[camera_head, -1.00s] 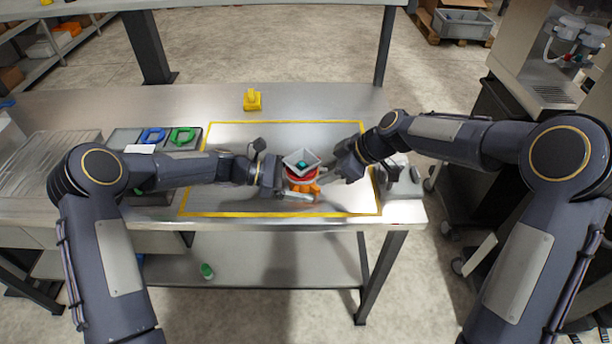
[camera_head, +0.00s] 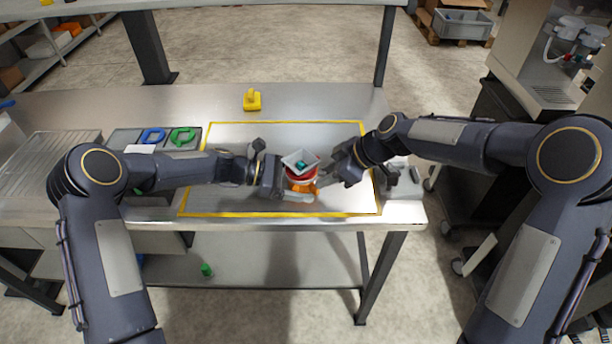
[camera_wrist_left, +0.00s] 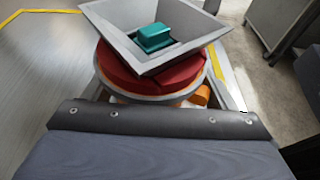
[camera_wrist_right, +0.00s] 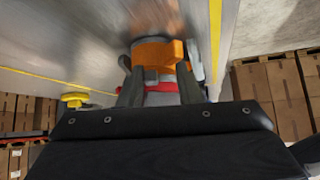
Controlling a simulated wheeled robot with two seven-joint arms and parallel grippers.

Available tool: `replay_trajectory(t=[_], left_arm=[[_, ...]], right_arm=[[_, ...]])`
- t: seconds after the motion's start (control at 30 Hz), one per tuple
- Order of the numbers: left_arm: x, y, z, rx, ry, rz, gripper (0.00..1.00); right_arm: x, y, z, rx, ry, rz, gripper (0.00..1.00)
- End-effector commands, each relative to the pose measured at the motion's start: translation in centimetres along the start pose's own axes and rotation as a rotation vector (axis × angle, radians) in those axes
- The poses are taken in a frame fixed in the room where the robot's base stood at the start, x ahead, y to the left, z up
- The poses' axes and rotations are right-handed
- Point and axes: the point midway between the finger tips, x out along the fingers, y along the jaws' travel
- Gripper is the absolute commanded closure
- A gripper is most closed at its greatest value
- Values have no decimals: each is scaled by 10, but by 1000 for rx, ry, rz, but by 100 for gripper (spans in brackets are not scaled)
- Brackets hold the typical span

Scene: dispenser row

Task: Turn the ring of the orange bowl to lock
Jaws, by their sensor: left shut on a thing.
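The orange bowl (camera_head: 301,188) stands on the table inside the yellow outline, with the red ring (camera_head: 306,178) around its top. A grey square hopper (camera_wrist_left: 108,28) with a teal block (camera_wrist_left: 154,37) in it sits above the ring. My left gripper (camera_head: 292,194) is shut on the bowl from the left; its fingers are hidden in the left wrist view. My right gripper (camera_wrist_right: 160,92) is at the bowl's right side. Its fingers are apart, with part of the red ring (camera_wrist_right: 165,87) showing between them. The orange bowl (camera_wrist_right: 155,52) shows beyond them.
A yellow object (camera_head: 252,101) stands behind the yellow outline. Blue (camera_head: 152,135) and green (camera_head: 183,136) rings lie in trays at the left. A grey device (camera_head: 403,180) stands at the table's right end. A green object (camera_head: 207,269) is on the lower shelf.

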Motion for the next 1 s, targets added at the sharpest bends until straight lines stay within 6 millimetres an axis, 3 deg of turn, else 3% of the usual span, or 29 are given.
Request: replay_trajectory(t=[1.0], left_arm=[[0, 0, -3, -3, 5, 1, 36]], right_arm=[[4, -14, -4, -3, 1, -5, 69]])
